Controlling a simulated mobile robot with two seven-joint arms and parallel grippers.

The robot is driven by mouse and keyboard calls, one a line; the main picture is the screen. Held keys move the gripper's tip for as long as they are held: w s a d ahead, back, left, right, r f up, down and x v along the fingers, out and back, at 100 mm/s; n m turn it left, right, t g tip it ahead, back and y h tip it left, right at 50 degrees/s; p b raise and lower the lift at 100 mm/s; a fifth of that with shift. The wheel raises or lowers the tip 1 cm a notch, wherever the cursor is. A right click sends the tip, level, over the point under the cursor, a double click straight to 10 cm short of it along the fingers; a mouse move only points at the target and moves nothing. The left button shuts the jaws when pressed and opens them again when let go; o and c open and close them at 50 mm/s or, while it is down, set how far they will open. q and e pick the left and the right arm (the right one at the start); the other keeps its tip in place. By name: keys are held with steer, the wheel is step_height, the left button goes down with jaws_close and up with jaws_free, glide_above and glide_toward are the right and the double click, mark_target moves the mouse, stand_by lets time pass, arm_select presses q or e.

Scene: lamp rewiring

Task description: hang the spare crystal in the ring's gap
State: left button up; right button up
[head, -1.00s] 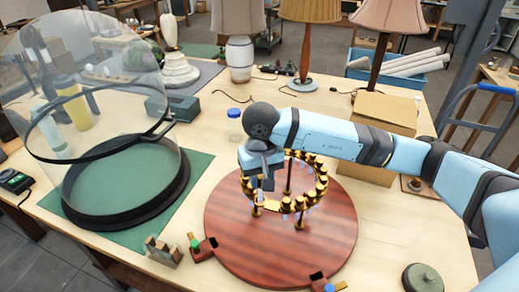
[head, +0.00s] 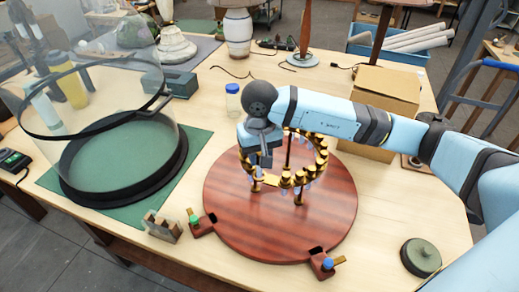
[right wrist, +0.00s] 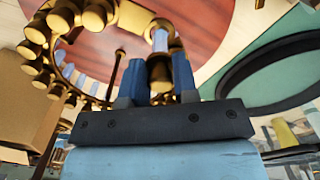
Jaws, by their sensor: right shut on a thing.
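The gold ring (head: 322,162) stands on posts above a round red-brown wooden board (head: 235,225), with gold caps and pale crystals around it. My right gripper (head: 256,178) is over the ring's front-left side. In the right wrist view my two blue fingers (right wrist: 157,80) are shut on a gold-capped piece (right wrist: 160,73), which I take to be the spare crystal. A pale clear body (right wrist: 159,41) shows just beyond the cap. The ring (right wrist: 68,32) curves close by on the left of that view. Whether the held piece touches the ring cannot be told. My left gripper is not in view.
A glass dome with a black rim (head: 75,205) stands on a green mat at left. A small notched block (head: 162,229) is beside the board. A cardboard box (head: 392,92) stands behind my right arm, and a white bottle with a blue lid (head: 233,99) behind the board.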

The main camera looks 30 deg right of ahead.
mark_target(259, 177)
steer(key=shift+f+b, duration=0.35)
steer(key=shift+f, duration=1.15)
steer(key=shift+f+b, duration=0.5)
steer(key=shift+b, duration=0.3)
steer(key=shift+b, duration=0.5)
steer(key=shift+f+b, duration=0.5)
steer(key=shift+b, duration=0.2)
steer(key=o, duration=1)
